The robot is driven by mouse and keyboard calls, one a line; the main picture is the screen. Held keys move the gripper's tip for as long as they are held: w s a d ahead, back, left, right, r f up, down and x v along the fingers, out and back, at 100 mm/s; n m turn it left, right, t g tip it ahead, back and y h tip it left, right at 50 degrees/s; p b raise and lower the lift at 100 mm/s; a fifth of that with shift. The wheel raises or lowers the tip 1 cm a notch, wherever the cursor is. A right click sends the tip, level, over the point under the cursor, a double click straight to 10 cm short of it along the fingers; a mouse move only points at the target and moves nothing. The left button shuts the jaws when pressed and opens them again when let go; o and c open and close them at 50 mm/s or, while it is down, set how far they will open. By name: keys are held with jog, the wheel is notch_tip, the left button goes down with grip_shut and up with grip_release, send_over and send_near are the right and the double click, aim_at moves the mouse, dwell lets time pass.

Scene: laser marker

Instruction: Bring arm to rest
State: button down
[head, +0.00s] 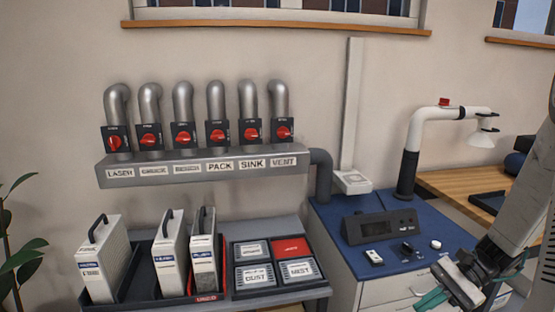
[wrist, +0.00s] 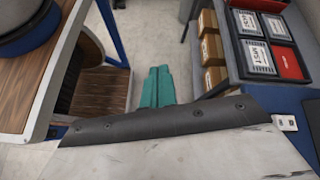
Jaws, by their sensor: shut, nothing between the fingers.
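My gripper (head: 433,299) is at the lower right of the head view, beside the front of the blue-topped cabinet (head: 405,262). Its teal fingers point down and to the left. In the wrist view the teal fingers (wrist: 158,88) lie side by side, shut with nothing between them. They hang over open floor, apart from the furniture on both sides. My grey arm comes in from the right edge of the head view and hides part of the wooden bench.
Left of the cabinet, a grey bench holds white filter cartridges (head: 103,262) and a tray of labelled squares (head: 262,281). A wooden bench (head: 455,185) stands right. In the wrist view, pale floor (wrist: 135,45) runs between the furniture.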

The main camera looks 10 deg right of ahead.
jog(key=s+a+r+n+h, duration=0.5)
jog(key=a+r+n, duration=0.2)
jog(key=r, duration=0.2)
jog(key=s+a+r+n+t+h, duration=0.1)
jog(key=s+a+r+n+h, duration=0.5)
jog(key=r, duration=0.4)
jog(key=shift+s+a+r+n+h, duration=0.2)
jog(key=shift+a+r+n+h, duration=0.1)
jog(key=shift+a+n, duration=0.5)
